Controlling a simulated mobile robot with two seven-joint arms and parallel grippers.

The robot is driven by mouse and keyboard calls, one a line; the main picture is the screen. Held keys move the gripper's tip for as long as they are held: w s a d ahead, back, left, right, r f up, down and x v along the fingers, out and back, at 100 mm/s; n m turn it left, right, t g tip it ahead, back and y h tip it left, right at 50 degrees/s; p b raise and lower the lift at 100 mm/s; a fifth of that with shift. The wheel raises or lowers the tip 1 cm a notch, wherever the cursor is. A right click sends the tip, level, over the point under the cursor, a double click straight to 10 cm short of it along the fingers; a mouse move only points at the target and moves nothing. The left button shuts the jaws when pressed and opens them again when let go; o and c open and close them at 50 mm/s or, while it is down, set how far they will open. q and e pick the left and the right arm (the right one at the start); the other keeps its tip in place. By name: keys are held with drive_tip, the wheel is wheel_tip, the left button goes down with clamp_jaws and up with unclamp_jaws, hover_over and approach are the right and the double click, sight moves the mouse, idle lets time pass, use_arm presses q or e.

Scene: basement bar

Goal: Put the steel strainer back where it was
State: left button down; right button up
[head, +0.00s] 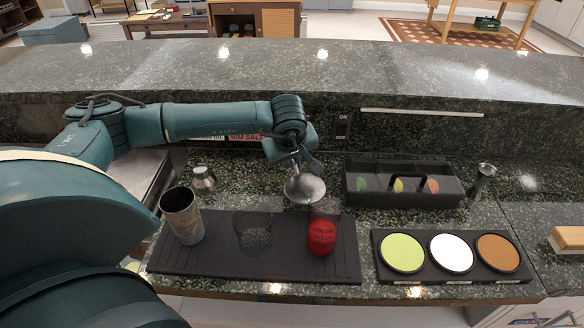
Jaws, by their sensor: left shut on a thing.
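The steel strainer (305,189) is a shiny round metal piece hanging from my left gripper (297,164). My left gripper is shut on it; the fingers are small and partly hidden by the wrist. The strainer is above and behind the red-filled glass (322,236), near the back edge of the dark bar mat (300,262). I cannot tell whether it touches anything below. The glass stands on the right part of the mat. A metal shaker tin (182,216) and an empty clear glass (253,232) also stand on the mat. My right gripper is not in view.
A small steel cap-like piece (204,178) sits behind the tin. A black handled caddy (402,193) with coloured pieces stands back right, beside a steel jigger (484,178). A tray of three coloured discs (425,277) lies front right. A raised stone ledge (400,75) runs behind.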

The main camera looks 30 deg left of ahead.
sight(290, 179)
use_arm(q)
drive_tip(key=shift+f, duration=1.6)
drive_tip(key=shift+f, duration=0.1)
drive_tip(key=shift+f, duration=0.15)
drive_tip(key=c, duration=1.4)
unclamp_jaws()
drive_tip(key=shift+c, duration=0.2)
drive_tip(key=shift+s+r, duration=0.1)
drive_tip(key=shift+r, duration=0.45)
drive_tip(key=v, duration=1.1)
drive_tip(key=shift+s+d+r+b, duration=0.1)
drive_tip(key=shift+r+b, duration=0.05)
drive_tip(key=shift+b, duration=0.2)
